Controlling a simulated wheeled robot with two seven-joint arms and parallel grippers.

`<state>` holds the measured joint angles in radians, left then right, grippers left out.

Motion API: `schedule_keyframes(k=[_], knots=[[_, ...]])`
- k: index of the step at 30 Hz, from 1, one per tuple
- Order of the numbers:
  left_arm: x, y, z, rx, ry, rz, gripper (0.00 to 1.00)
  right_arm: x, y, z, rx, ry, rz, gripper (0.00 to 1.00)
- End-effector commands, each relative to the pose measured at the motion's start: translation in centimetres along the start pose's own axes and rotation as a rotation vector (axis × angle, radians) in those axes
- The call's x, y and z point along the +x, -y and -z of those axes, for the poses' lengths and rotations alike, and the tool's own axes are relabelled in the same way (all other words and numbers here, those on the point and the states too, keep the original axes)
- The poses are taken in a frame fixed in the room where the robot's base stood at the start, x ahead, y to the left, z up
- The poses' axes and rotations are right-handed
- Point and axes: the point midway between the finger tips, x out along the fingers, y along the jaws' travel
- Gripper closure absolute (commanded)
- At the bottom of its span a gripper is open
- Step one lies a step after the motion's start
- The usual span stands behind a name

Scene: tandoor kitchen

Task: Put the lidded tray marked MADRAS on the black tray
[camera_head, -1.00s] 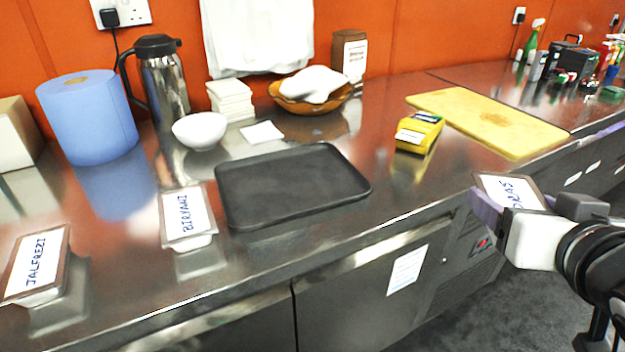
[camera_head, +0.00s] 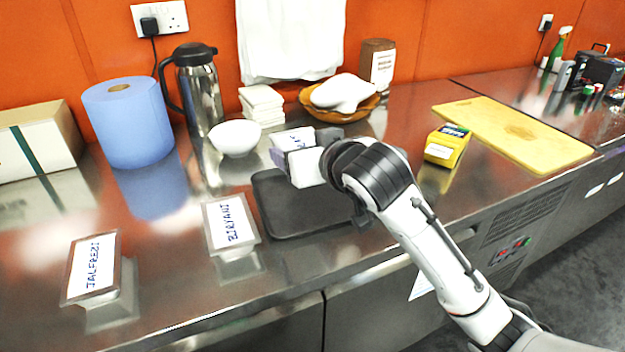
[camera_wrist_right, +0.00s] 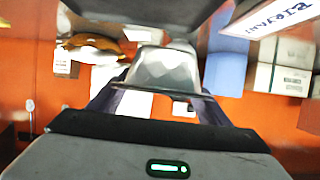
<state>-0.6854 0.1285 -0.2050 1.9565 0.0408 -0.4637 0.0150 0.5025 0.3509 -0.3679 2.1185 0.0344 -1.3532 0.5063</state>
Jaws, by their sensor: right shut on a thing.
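My right gripper (camera_head: 300,146) is shut on the lidded MADRAS tray (camera_head: 292,138) and holds it over the back part of the black tray (camera_head: 272,214). My gripper and forearm hide most of its label and much of the black tray. In the right wrist view the MADRAS tray's silvery body (camera_wrist_right: 165,70) sits between the two fingers. I cannot tell how high it is above the black tray. The visible part of the black tray is empty. My left gripper is not in view.
The BIRYANI tray (camera_head: 231,226) stands just left of the black tray, and the JALFREZI tray (camera_head: 92,268) farther left. Behind are a white bowl (camera_head: 235,138), napkins (camera_head: 261,104) and a wooden bowl (camera_head: 342,104). A yellow box (camera_head: 446,147) stands to the right.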

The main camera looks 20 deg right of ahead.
Motion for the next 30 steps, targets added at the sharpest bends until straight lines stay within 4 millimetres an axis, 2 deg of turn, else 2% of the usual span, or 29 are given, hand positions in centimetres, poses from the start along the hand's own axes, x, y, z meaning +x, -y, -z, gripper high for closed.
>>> schedule_keyframes(k=[1, 4, 8, 15, 20, 27, 30], knots=[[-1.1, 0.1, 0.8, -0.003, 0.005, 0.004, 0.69, 1.1, 0.3, 1.2, 0.003, 0.006, 0.005, 0.62], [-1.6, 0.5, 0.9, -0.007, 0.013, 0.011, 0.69, 3.5, 0.8, 1.4, -0.008, 0.007, 0.012, 0.62], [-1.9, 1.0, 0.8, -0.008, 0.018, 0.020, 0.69, 5.2, 1.1, 0.9, -0.020, 0.009, 0.017, 0.62], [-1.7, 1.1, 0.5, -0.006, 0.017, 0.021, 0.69, 7.0, 1.1, -2.9, -0.026, 0.011, 0.016, 0.62], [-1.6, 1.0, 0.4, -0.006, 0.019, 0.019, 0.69, 7.5, 1.0, -4.1, -0.025, 0.007, 0.017, 0.62], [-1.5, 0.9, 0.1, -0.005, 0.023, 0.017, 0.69, 8.9, 1.0, -7.6, -0.026, 0.010, 0.017, 0.62], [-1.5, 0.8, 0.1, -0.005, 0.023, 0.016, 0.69, 9.2, 1.0, -8.3, -0.024, 0.007, 0.018, 0.62]])
